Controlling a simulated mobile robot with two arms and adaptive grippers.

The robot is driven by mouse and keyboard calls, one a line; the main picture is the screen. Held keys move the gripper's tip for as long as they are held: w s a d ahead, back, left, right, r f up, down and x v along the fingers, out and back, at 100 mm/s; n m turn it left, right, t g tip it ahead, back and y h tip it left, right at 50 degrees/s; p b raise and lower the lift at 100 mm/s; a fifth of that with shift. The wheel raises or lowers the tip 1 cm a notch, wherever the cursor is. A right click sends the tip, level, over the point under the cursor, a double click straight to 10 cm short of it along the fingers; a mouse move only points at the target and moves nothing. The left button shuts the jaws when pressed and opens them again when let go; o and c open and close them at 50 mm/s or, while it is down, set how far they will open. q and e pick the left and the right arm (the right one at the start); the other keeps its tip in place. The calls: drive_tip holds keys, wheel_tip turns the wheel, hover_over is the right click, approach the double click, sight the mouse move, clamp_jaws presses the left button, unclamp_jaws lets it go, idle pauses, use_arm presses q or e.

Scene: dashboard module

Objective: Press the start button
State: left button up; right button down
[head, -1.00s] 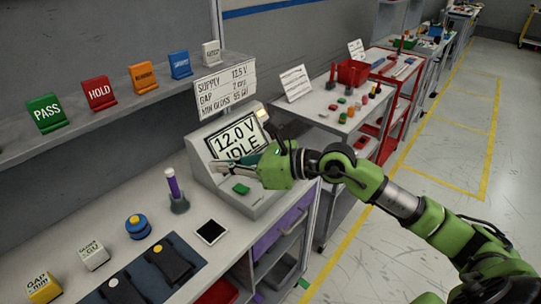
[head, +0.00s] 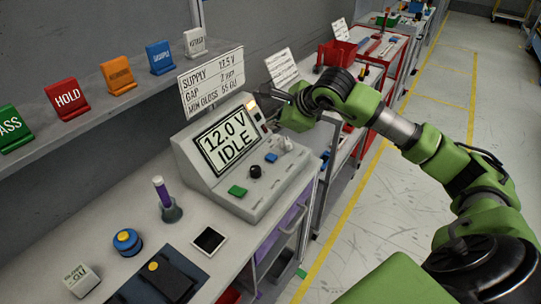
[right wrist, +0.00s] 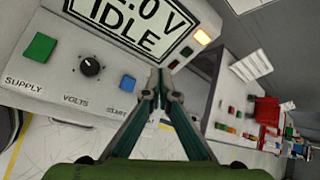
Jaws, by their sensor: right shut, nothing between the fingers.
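The start button (head: 271,157) is blue. It sits on the sloped front of the grey console (head: 205,160), in a row with a green supply button (head: 237,190) and a black volts knob (head: 255,171). The right wrist view shows the START label, with the blue button (right wrist: 128,83) above it. The console screen (head: 228,140) reads 12.0 V IDLE. My right gripper (head: 276,94) is shut and empty, raised by the console's right side. In the right wrist view its fingertips (right wrist: 159,74) appear right of the blue button; contact is not visible. My left gripper is not in view.
An amber lamp (right wrist: 202,37) glows beside the screen. A spec card (head: 212,82) stands behind the console. Open floor lies to the right.

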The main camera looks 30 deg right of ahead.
sight(273, 158)
wheel_tip(273, 158, down, 8)
drive_tip(key=b, duration=0.4)
drive_tip(key=shift+f+b, duration=0.15)
drive_tip(key=shift+b, duration=0.25)
drive_tip(key=shift+w+f+b, duration=0.1)
drive_tip(key=shift+f+b, duration=0.25)
idle(0.9)
drive_tip(key=shift+a+f+b, duration=0.1)
drive_tip(key=shift+f+b, duration=0.3)
drive_tip(key=shift+b, duration=0.3)
drive_tip(key=shift+f+b, duration=0.45)
drive_tip(key=shift+b, duration=0.1)
idle(0.5)
drive_tip(key=shift+r, duration=0.1)
idle(0.3)
drive_tip(key=shift+r+p, duration=0.35)
drive_tip(key=shift+r, duration=0.45)
